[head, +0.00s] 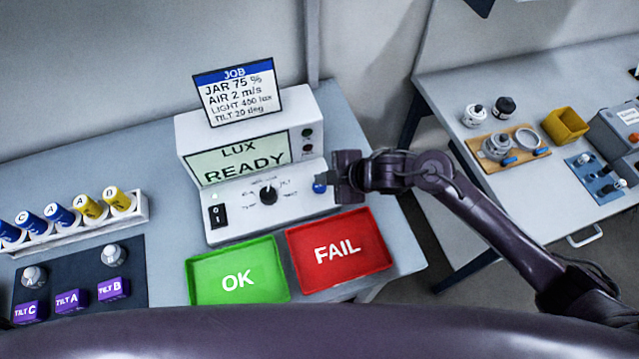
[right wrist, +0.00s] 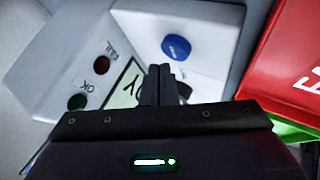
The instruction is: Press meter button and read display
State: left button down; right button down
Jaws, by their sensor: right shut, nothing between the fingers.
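The white meter (head: 250,160) stands on the left table. Its display (head: 238,158) reads "LUX READY". A blue button (head: 320,187) sits at the right end of its sloped front panel, and a black dial (head: 268,194) is in the middle. My right gripper (head: 328,180) is at the right end of the panel, close to the blue button. In the right wrist view the shut fingers (right wrist: 160,82) are below the blue button (right wrist: 176,47) in the picture; I see no contact. My left gripper is not in view.
A job card (head: 238,92) stands on top of the meter. A green OK tray (head: 205,290) and a red FAIL tray (head: 300,275) lie in front. A rack (head: 140,208) of labelled tubes is at left. A second table (head: 450,85) with parts is at right.

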aim_at(324, 188)
jog(key=shift+f, duration=0.15)
jog(key=shift+f, duration=0.25)
jog(key=shift+f+b, duration=0.5)
jog(key=shift+b, duration=0.05)
dwell(0.5)
jog(key=shift+r+p, duration=0.85)
jog(key=shift+r, duration=0.05)
jog(key=shift+r, duration=0.1)
notch_tip(324, 188, up, 5)
jog(key=p, duration=0.4)
jog(key=shift+p, duration=0.35)
